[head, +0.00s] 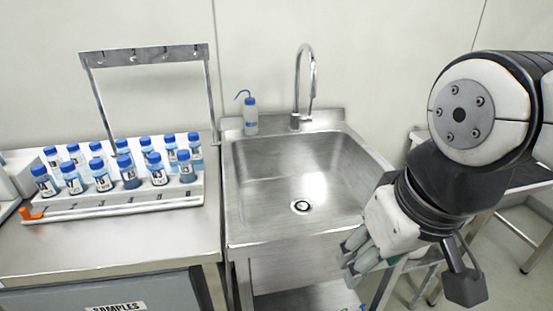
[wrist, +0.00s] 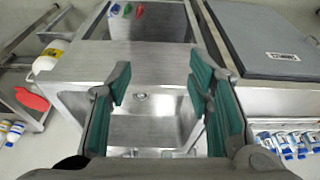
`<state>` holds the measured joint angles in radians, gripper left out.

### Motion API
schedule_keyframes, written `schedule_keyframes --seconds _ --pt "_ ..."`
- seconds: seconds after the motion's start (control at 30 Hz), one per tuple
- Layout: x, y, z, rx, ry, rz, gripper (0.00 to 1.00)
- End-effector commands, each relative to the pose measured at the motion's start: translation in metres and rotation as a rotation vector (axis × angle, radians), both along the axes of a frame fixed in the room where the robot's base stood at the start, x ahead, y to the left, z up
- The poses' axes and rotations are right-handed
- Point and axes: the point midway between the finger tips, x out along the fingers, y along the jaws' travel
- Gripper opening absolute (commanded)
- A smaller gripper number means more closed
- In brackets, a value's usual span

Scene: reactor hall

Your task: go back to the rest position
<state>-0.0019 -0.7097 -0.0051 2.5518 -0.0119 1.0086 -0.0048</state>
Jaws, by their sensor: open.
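My gripper (head: 362,258) hangs at the right of the head view, in front of the front right edge of the steel sink (head: 300,170). My arm reaches in from the right edge. In the wrist view my gripper (wrist: 155,95) shows two green-padded fingers spread apart with nothing between them. The sink's basin shows below and between the fingers there, with its drain. No held object is visible.
A white rack (head: 125,205) with several blue-capped bottles stands on the left bench, under a steel hook frame (head: 150,56). A wash bottle (head: 250,118) and a tall faucet (head: 300,85) stand behind the basin. A steel table (head: 520,175) stands at right.

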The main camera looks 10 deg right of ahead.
Motion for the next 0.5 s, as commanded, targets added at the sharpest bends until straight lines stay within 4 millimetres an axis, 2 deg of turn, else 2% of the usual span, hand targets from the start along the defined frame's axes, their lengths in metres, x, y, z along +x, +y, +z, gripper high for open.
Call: schedule_keyframes --seconds 0.03,0.13,0.4,0.5 --pt "-0.011 0.000 0.000 0.008 0.018 -0.005 0.47" --pt "-0.024 0.001 0.000 0.016 0.047 -0.011 0.47" --pt "-0.027 0.001 -0.001 0.018 0.056 -0.012 0.47" --pt "-0.027 0.001 0.005 0.016 0.049 -0.011 0.47"
